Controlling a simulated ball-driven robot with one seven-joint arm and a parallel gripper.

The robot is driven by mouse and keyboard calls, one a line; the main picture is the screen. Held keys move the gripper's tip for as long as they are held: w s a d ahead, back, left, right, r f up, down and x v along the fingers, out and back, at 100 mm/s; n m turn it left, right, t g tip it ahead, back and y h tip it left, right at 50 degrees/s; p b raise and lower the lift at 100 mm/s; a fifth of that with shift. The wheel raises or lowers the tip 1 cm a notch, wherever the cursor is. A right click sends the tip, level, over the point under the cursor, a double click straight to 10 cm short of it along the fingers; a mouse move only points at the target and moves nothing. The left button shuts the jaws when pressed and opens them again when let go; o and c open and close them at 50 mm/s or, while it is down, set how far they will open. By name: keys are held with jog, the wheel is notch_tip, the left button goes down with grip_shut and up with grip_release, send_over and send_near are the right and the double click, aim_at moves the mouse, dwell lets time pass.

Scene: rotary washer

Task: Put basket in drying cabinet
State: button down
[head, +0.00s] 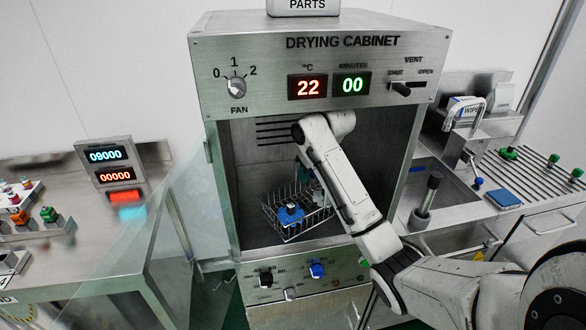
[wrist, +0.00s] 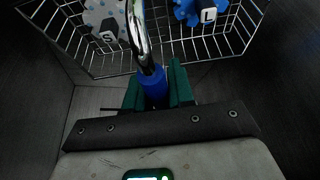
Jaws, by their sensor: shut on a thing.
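The wire basket (head: 318,213) is inside the open drying cabinet (head: 320,60), low near its floor; whether it touches the floor I cannot tell. A blue part marked L (head: 290,213) and a grey part marked S are in it. In the wrist view the basket (wrist: 185,50) shows with the S part (wrist: 105,20) and the L part (wrist: 203,12). My gripper (wrist: 155,85) has green fingers shut on the blue grip of the basket's shiny handle. In the head view my gripper (head: 303,173) is above the basket, partly hidden by my arm.
The clear cabinet door (head: 175,235) stands swung open at the left. Knobs (head: 316,270) sit below the opening. A bench with displays (head: 108,165) is at the left; a sink and ribbed drainer (head: 535,180) are at the right. The cabinet's side walls are close around my arm.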

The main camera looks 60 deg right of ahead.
jog(key=w+d+f+p, duration=0.2)
jog(key=w+d+f, duration=0.1)
jog(key=w, duration=0.4)
jog(key=shift+d+f, duration=0.2)
jog(key=shift+d, duration=0.1)
jog(key=c, duration=1)
grip_release()
jog(key=shift+f, duration=0.15)
jog(key=shift+o, duration=0.2)
